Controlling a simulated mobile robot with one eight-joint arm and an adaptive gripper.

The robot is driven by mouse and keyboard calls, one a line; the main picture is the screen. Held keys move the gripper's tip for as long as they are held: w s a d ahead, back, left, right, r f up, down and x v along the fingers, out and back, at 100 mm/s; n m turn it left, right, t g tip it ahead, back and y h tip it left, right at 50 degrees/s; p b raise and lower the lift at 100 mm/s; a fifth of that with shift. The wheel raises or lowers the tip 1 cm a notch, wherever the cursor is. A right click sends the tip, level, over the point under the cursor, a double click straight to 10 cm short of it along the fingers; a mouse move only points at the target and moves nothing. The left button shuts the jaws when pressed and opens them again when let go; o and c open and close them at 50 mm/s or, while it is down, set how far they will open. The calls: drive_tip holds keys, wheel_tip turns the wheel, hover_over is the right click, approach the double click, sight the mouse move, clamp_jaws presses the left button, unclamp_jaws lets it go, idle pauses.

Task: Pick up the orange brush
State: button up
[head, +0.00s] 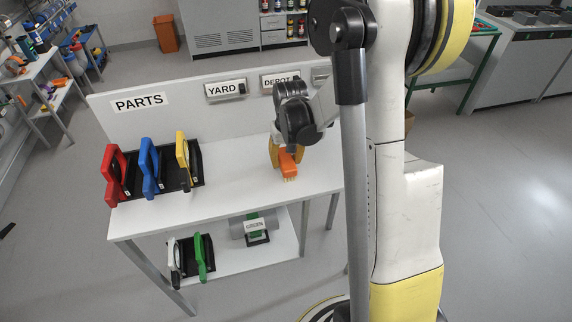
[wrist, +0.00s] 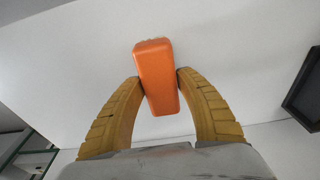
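The orange brush (wrist: 156,72) is between the two yellow fingers of my gripper (wrist: 161,82) in the wrist view. Both fingertips press against its sides, one on each side. Pale bristles show at its far end. In the head view the brush (head: 290,162) is at the right part of the white table top, below my gripper (head: 284,152), with its bristle end toward the camera. I cannot tell whether the brush touches the table or is slightly above it.
Red (head: 113,172), blue (head: 149,166) and yellow (head: 183,150) handled things stand in black holders at the table's left. A back panel with a PARTS sign (head: 139,102) rises behind. The lower shelf (head: 222,268) holds more things. The table top between holders and brush is clear.

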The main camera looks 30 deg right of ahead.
drive_tip(key=c, duration=0.7)
drive_tip(key=shift+r, duration=0.1)
